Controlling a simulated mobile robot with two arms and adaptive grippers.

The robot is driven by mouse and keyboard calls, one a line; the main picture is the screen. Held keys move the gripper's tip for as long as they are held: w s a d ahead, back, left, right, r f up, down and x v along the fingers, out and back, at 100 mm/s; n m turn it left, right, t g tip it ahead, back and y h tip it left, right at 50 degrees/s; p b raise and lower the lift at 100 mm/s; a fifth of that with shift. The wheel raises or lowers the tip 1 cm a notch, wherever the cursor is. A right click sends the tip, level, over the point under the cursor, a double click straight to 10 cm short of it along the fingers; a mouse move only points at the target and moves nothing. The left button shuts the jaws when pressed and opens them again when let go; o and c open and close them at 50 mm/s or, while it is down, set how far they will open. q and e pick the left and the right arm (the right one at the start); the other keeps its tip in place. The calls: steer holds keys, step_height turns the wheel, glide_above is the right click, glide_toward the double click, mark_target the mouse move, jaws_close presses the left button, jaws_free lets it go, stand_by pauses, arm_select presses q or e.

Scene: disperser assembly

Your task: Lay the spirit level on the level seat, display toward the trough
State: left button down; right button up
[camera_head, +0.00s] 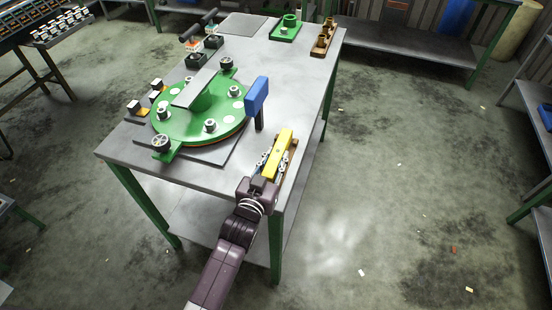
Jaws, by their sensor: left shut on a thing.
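The yellow spirit level (280,150) is at the near right edge of the metal table. My left gripper (270,161) reaches in from below and is shut on it. The level lies over a brown wooden block (293,145); I cannot tell whether it touches the block. Its display cannot be made out. A green round disperser plate (180,125) stands on the table to the left, with a grey flat bar (194,88) on its central green post. I cannot tell which part is the level seat or the trough. My right gripper is not in view.
A blue-headed tool with a black handle (257,97) stands upright between the plate and the level. Behind are black-handled items (190,35), a green tray (285,34) and a brown holder (323,42). The table's (290,80) right middle is clear.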

arm_select(q)
steer(key=shift+f, duration=0.2)
steer(key=c, duration=1.6)
jaws_free()
steer(key=shift+f, duration=0.2)
